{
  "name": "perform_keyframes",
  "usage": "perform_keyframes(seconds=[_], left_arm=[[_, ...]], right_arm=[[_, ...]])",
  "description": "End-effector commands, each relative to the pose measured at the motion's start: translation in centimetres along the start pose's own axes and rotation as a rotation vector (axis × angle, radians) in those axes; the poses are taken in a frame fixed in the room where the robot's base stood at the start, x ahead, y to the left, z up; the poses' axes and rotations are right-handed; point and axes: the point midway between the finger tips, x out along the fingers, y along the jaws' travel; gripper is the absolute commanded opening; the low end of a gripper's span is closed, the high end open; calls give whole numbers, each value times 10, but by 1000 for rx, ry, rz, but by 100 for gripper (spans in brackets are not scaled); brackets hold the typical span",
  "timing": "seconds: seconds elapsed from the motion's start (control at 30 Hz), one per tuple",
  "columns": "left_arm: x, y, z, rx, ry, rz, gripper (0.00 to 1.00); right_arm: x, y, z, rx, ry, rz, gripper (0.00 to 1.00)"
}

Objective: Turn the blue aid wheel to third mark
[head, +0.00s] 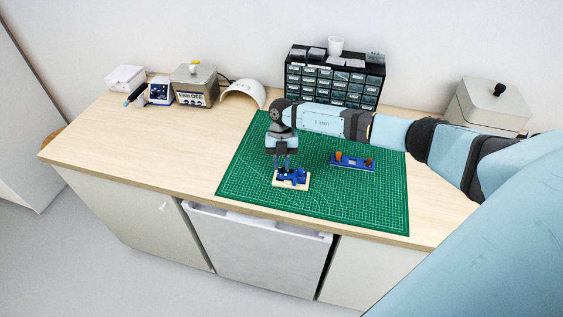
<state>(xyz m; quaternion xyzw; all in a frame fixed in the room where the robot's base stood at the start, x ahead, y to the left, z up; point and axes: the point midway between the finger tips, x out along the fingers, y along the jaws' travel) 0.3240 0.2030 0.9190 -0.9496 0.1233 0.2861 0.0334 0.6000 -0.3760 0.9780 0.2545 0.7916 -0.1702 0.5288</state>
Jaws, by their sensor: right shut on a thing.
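The blue aid (297,176) sits on a small cream block (303,186) on the green mat, left of the mat's middle. My right gripper (283,168) points straight down at it from above, its dark fingers shut on the left part of the blue aid. The wheel and its marks are too small to make out, and the fingers partly hide that side. My left gripper is not in view.
A blue tray (362,166) with orange and dark small parts lies to the right on the green cutting mat (330,208). A drawer cabinet (330,80), a grey station (195,88), a white curved shell (243,92) and a lidded box (487,105) stand behind. The left worktop (130,140) is clear.

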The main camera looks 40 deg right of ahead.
Motion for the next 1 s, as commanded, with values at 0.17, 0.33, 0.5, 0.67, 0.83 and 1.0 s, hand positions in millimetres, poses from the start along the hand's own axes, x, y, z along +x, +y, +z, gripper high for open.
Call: perform_keyframes(seconds=[0.17, 0.33, 0.5, 0.67, 0.83, 1.0], left_arm=[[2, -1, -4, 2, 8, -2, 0], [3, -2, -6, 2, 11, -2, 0], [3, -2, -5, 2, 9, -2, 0], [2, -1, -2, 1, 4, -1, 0], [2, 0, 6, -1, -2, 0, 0], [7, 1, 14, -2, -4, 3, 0]], right_arm=[[0, 0, 0, 0, 0, 0, 0], [0, 0, 0, 0, -1, 0, 38], [0, 0, 0, 0, 0, 0, 49], [-1, 0, 0, -1, -1, 0, 49], [-15, 0, 1, -1, -3, 1, 49], [-50, 0, 2, -1, -5, 3, 49]])
